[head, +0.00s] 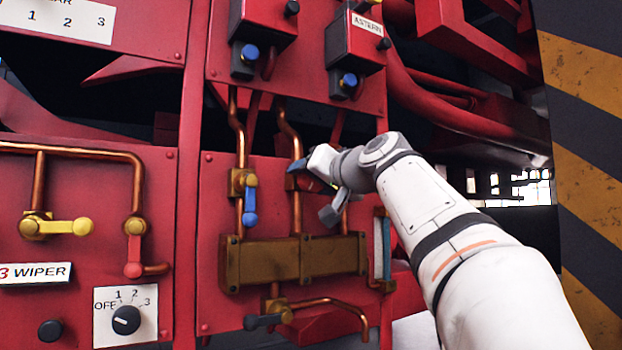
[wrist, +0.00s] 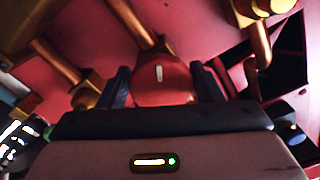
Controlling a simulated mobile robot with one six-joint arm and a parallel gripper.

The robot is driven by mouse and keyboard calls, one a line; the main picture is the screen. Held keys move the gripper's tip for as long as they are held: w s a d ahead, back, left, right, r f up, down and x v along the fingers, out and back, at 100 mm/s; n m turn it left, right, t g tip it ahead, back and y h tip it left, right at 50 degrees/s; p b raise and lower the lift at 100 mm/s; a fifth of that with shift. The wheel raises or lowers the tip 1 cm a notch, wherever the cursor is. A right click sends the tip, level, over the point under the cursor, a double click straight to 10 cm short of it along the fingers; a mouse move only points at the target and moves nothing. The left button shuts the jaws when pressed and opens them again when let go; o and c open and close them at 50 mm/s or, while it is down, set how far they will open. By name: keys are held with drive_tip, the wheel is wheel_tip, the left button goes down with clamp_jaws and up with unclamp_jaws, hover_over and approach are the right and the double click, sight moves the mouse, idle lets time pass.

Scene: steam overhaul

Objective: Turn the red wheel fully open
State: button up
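In the wrist view a red, rounded part (wrist: 165,86) with a small white mark sits between the two dark fingers of my gripper (wrist: 160,70). It looks like the red wheel, but its full outline is hidden. A copper pipe and brass fitting run up behind it. The fingers lie close along both its sides; whether they press on it does not show. In the head view my gripper (head: 324,188) is at the middle copper pipe, above the brass block. Only a small red bit shows beside the fingers there, and the wheel is mostly covered by my gripper.
A blue lever valve (head: 250,200) stands close left of my gripper. The brass block (head: 285,261) is below it, and a gauge glass (head: 382,248) is at lower right. Yellow (head: 65,227) and red (head: 134,255) levers are farther left. Boxes with blue knobs hang above.

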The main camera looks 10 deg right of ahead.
drive_tip(key=o, duration=0.3)
drive_tip(key=shift+r, duration=0.1)
drive_tip(key=v, duration=0.8)
drive_tip(key=shift+w, duration=0.1)
